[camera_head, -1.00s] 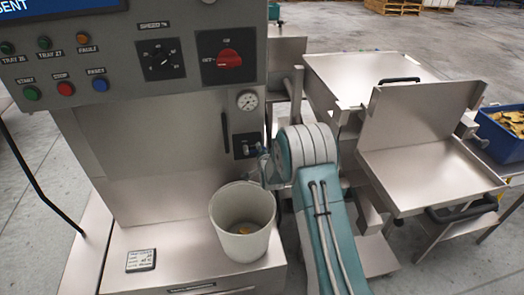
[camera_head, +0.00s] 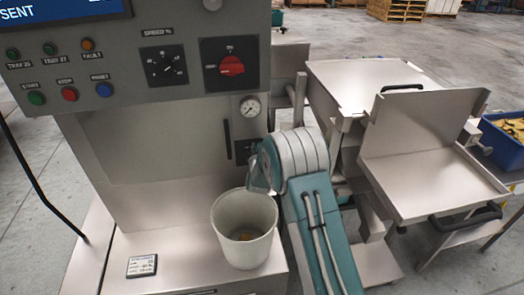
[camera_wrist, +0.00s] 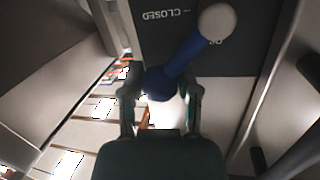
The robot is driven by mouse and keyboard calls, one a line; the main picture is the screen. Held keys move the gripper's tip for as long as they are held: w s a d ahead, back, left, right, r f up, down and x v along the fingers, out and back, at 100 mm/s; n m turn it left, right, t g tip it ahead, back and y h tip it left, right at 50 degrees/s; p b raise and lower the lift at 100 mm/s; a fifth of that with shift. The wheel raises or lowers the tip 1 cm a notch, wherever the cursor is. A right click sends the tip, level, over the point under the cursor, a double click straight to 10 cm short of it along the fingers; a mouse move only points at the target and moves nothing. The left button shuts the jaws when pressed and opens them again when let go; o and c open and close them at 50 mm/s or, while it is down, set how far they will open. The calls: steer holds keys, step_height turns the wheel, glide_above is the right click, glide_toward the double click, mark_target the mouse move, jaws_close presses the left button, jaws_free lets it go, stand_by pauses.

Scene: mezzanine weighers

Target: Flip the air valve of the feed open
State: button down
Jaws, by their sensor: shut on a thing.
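In the wrist view the air valve's blue lever (camera_wrist: 193,55) runs slanted from a pale round end at upper right to a dark blue end between my fingers. My gripper (camera_wrist: 160,97) is shut on that blue end. Behind the lever is a dark plate (camera_wrist: 150,40) with the word CLOSED upside down and a second word at right, mostly hidden by the lever. In the head view my gripper (camera_head: 261,172) is at the machine's right front edge, under the pressure gauge. It covers the lever there; only a bit of the dark plate (camera_head: 242,151) shows.
A white bucket (camera_head: 244,228) stands just below my gripper on the steel ledge (camera_head: 190,255). The control panel (camera_head: 120,50) with a red switch (camera_head: 231,65) overhangs above. Steel trays (camera_head: 433,165) stand close on the right, and a blue crate (camera_head: 505,140) lies beyond.

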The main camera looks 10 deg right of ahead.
mark_target(248, 140)
steer(key=a+n, duration=0.1)
steer(key=n, duration=0.1)
steer(key=a+r+n, duration=0.1)
steer(key=n, duration=0.1)
steer(key=shift+w+a+r+t+h, duration=0.1)
steer(key=shift+a+r+t+h, duration=0.1)
steer(key=shift+t+h, duration=0.2)
steer(key=shift+a+n+t, duration=0.2)
steer(key=shift+a+n, duration=0.25)
steer(key=shift+n, duration=0.4)
steer(key=shift+a+n+t, duration=0.2)
steer(key=shift+a+n, duration=0.25)
steer(key=shift+n, duration=0.4)
steer(key=shift+c, duration=1.6)
jaws_free()
steer(key=shift+a, duration=0.15)
steer(key=s+a, duration=0.2)
steer(key=s, duration=0.9)
steer(key=shift+s+a+f, duration=0.2)
steer(key=shift+s+a, duration=0.15)
